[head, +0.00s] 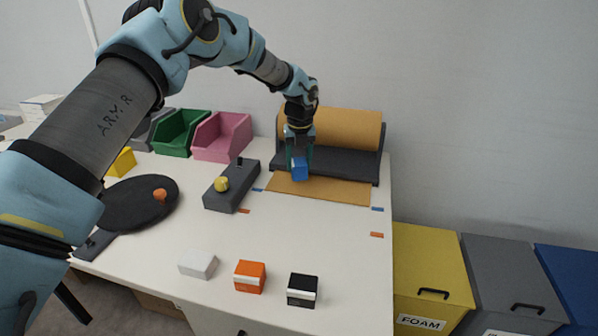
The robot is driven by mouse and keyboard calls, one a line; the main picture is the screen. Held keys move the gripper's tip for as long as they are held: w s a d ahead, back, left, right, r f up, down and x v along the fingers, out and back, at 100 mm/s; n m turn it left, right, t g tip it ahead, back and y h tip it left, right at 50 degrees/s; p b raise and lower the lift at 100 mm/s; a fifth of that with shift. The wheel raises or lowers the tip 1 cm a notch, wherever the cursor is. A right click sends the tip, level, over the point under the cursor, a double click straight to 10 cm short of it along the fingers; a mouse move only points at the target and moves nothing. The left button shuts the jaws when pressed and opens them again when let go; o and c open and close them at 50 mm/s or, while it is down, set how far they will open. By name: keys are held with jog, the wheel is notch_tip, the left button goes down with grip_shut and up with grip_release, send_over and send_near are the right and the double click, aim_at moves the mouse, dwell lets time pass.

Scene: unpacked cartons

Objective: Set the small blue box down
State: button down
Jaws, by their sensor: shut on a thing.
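The small blue box (299,169) is in my gripper (299,160), near the back of the white table (317,233). My gripper points down and is shut on the box. The box shows in front of the brown paper roll stand, over or at the left part of the flat brown sheet (325,189). I cannot tell whether its underside touches the sheet.
A paper roll (345,136) stands behind my gripper. A dark block with a yellow knob (221,184) is to the left. White (198,264), orange (250,276) and black (302,290) boxes stand at the front. The table's middle right is clear.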

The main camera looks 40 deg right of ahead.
aim_at(299, 173)
jog(key=shift+f+p, duration=0.5)
jog(key=shift+f, duration=1.3)
jog(key=shift+f, duration=0.1)
jog(key=shift+c, duration=1.2)
grip_release()
jog(key=r+b, duration=0.1)
jog(key=r, duration=0.3)
jog(key=r+b, duration=0.1)
jog(key=r, duration=0.3)
jog(key=s+r, duration=0.1)
jog(key=r, duration=0.3)
jog(key=shift+s+a+r+b, duration=0.1)
jog(key=shift+a+b, duration=0.3)
